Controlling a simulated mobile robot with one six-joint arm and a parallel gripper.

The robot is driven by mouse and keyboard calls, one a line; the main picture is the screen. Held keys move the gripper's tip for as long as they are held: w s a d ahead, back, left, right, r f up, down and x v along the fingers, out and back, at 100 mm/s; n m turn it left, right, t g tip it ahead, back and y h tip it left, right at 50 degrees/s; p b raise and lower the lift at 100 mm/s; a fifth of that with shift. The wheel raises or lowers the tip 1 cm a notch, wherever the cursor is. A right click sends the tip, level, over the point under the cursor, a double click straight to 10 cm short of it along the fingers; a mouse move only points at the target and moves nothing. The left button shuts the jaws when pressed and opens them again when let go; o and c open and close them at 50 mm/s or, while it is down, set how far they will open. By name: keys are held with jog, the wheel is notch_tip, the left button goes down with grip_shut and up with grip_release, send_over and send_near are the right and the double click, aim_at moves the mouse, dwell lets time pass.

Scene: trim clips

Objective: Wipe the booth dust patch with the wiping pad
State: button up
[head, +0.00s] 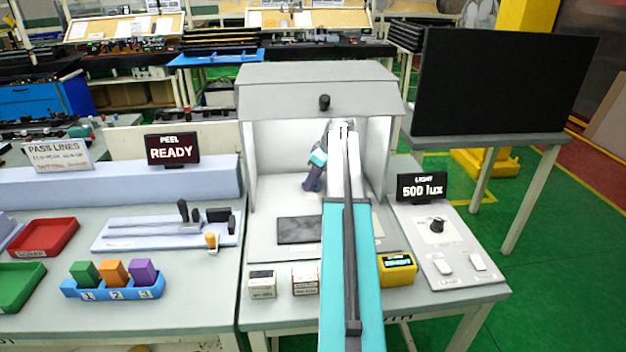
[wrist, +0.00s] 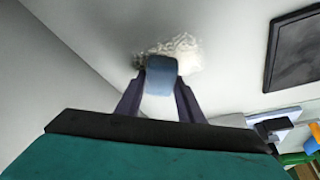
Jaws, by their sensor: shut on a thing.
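My gripper (head: 313,182) reaches down inside the white booth (head: 320,88), near its back left. In the wrist view my gripper (wrist: 160,90) is shut on the wiping pad (wrist: 161,76), a small blue block between the dark fingers. The dust patch (wrist: 186,46) is a pale, crumbly smear on the booth floor, right at the pad's far edge. The pad overlaps part of the patch in this view; I cannot tell whether it touches the floor. In the head view I cannot make out the pad or the patch.
A dark flat plate (head: 299,230) lies at the front of the booth. My arm crosses the booth opening. Two small boxes (head: 262,284) (head: 305,280) and a yellow device (head: 397,269) stand in front. The light control panel (head: 440,240) is to the right.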

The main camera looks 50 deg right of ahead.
aim_at(312, 200)
jog(key=shift+s+a+f, duration=0.15)
jog(key=shift+s+a, duration=0.45)
jog(key=shift+s, duration=0.1)
jog(key=shift+s+a+f, duration=0.1)
jog(key=shift+s+a, duration=0.5)
jog(key=shift+s, duration=0.1)
jog(key=shift+s+a, duration=0.1)
jog(key=shift+s, duration=0.05)
jog(key=shift+s+a+p, duration=0.6)
jog(key=shift+s+a, duration=0.45)
jog(key=shift+s, duration=0.2)
jog(key=shift+r, duration=0.2)
jog(key=shift+w+d, duration=0.1)
jog(key=shift+w, duration=0.05)
jog(key=shift+w+d+r, duration=0.1)
jog(key=shift+w+d, duration=0.35)
jog(key=shift+w, duration=0.05)
jog(key=shift+w+d, duration=0.7)
jog(key=shift+w, duration=0.15)
